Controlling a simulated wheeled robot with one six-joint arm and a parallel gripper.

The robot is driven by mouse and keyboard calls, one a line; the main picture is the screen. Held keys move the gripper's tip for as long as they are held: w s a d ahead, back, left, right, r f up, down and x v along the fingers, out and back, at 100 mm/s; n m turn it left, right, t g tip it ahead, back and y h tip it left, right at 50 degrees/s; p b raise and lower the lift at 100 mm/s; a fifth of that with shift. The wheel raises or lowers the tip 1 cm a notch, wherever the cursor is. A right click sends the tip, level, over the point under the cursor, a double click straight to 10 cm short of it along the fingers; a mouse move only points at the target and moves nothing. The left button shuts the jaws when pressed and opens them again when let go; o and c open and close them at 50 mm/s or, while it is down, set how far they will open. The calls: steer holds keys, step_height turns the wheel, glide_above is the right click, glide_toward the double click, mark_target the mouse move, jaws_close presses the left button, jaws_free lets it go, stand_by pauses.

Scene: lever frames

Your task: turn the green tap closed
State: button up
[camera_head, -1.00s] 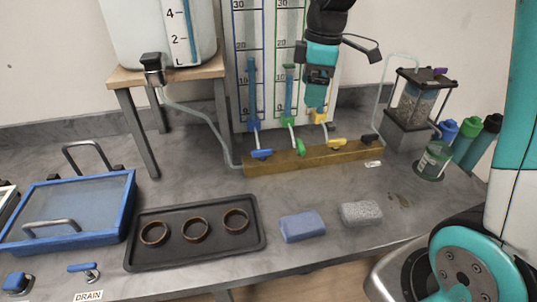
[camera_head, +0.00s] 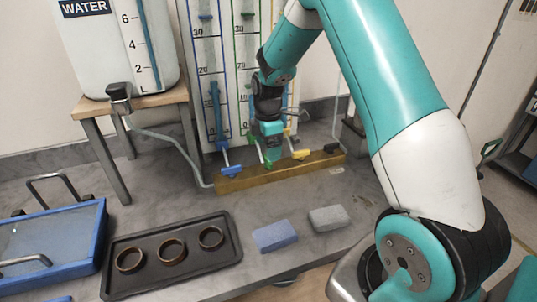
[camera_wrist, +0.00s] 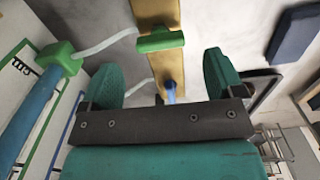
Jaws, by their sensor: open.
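The green tap (camera_wrist: 161,41) shows in the wrist view as a green bar handle lying across the brass manifold (camera_wrist: 158,14). A pale tube runs from it to a green fitting (camera_wrist: 62,60). My gripper (camera_wrist: 163,76) is open, its two green fingers spread wide on either side of the manifold's line. The green handle lies a little beyond the fingertips, apart from both. In the head view my gripper (camera_head: 268,148) points down just above the manifold (camera_head: 240,181) and hides most of the green tap (camera_head: 267,165).
On the manifold, the blue tap (camera_head: 231,170) is left of my gripper; the yellow tap (camera_head: 300,155) and black tap (camera_head: 331,148) are right. Gauge tubes stand close behind. A tray (camera_head: 125,288) with rings, a blue sponge (camera_head: 275,236) and a grey block (camera_head: 328,218) lie in front.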

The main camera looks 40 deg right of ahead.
steer(key=shift+f, duration=2.2)
steer(key=shift+c, duration=0.4)
